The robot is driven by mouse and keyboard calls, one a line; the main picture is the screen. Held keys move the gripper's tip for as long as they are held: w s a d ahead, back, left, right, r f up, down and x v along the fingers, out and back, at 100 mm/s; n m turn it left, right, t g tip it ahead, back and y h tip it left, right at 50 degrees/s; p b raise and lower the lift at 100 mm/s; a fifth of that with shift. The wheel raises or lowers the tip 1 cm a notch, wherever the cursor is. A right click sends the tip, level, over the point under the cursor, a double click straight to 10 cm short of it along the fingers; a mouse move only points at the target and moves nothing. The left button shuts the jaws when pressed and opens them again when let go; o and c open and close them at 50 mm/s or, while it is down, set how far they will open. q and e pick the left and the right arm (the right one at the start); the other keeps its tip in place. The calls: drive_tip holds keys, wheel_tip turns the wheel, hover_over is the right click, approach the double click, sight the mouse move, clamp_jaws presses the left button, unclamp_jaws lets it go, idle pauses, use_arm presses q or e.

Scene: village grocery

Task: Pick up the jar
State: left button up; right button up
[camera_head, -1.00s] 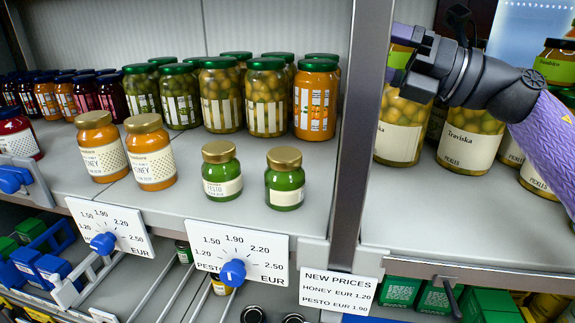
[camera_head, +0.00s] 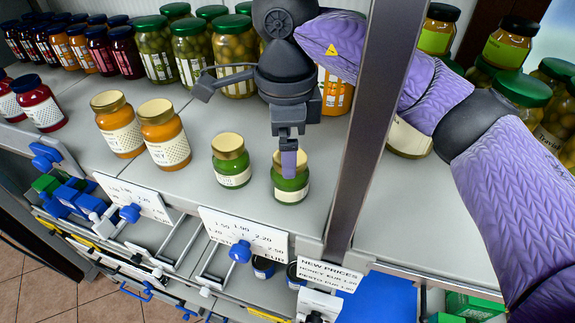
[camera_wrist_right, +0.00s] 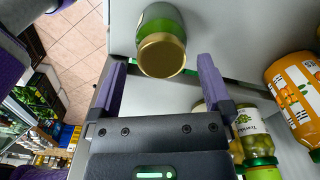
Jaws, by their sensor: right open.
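Two small green pesto jars with gold lids stand at the front of the shelf, a left one (camera_head: 232,172) and a right one (camera_head: 290,190). My right gripper (camera_head: 289,168) points down over the right jar, and its finger hides part of the lid. In the right wrist view, one green jar with a gold lid (camera_wrist_right: 162,56) lies ahead, between the two purple fingertips. The right gripper is open and holds nothing. I cannot tell whether a finger touches the jar. My left gripper is not in view.
Honey jars (camera_head: 165,140) stand to the left. Taller pickle jars (camera_head: 235,48) are behind. A metal post (camera_head: 362,130) rises close to the right of the right pesto jar. Price signs (camera_head: 243,234) with blue knobs line the front edge.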

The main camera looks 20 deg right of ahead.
drive_tip(key=f, duration=0.2)
drive_tip(key=f+p, duration=0.1)
drive_tip(key=f, duration=0.1)
drive_tip(key=f+p, duration=0.1)
drive_tip(key=f, duration=0.1)
drive_tip(key=shift+d, duration=0.4)
drive_tip(key=shift+r, duration=0.1)
drive_tip(key=c, duration=1.3)
drive_tip(key=shift+c, duration=0.2)
